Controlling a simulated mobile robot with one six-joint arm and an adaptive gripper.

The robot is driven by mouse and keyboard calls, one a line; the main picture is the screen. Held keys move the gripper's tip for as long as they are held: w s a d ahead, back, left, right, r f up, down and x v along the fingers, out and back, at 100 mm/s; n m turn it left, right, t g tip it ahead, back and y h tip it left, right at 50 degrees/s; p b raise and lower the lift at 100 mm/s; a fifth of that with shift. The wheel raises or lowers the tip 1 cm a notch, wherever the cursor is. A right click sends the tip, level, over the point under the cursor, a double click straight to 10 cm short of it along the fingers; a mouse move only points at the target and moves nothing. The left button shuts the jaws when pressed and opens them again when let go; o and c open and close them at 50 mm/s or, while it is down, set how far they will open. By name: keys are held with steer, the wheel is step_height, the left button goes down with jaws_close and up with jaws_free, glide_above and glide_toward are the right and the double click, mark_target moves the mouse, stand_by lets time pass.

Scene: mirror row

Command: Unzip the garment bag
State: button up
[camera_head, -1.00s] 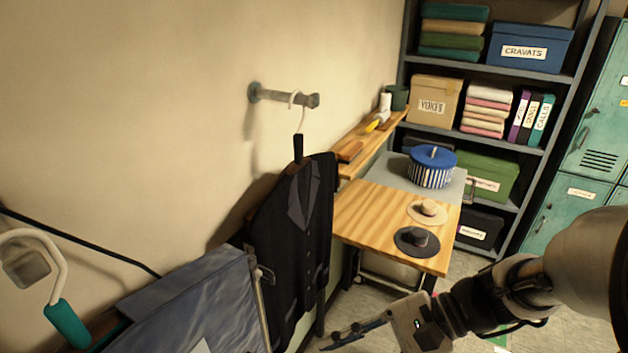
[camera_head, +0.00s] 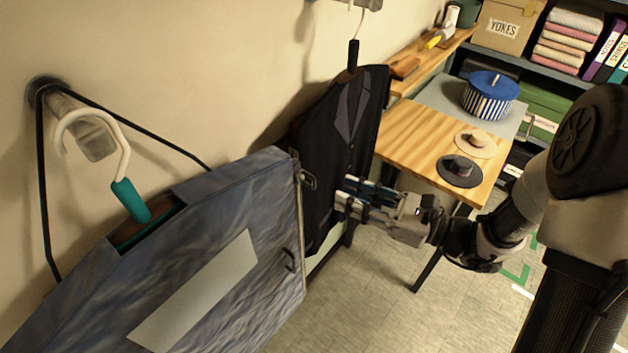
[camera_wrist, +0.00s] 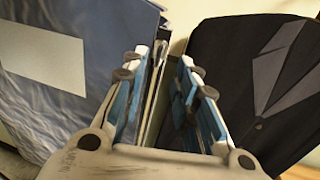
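The blue-grey garment bag (camera_head: 245,205), with a pale blank panel, hangs tilted from a wall peg on a white hanger with a teal grip (camera_head: 130,198). A zip track runs down its right edge, with a metal zip pull (camera_head: 308,180) near the top. A dark loop (camera_head: 289,261) sits lower on that edge. My gripper (camera_head: 341,194) is right of this edge, in front of the black suit, apart from the pull. In the wrist view my gripper (camera_wrist: 163,60) is open and empty, the bag (camera_wrist: 75,35) at left and its zip edge seen between the fingers.
Shelves stand at the back. The tiled floor (camera_head: 385,300) below is clear.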

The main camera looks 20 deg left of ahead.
mark_target(314, 181)
steer(key=a, duration=0.3)
steer(key=w+a, duration=0.1)
steer(key=a, duration=0.4)
steer(key=shift+w+a+b, duration=0.3)
steer(key=shift+w+a, duration=0.05)
steer(key=shift+c, duration=0.4)
steer(key=c, duration=0.5)
jaws_close()
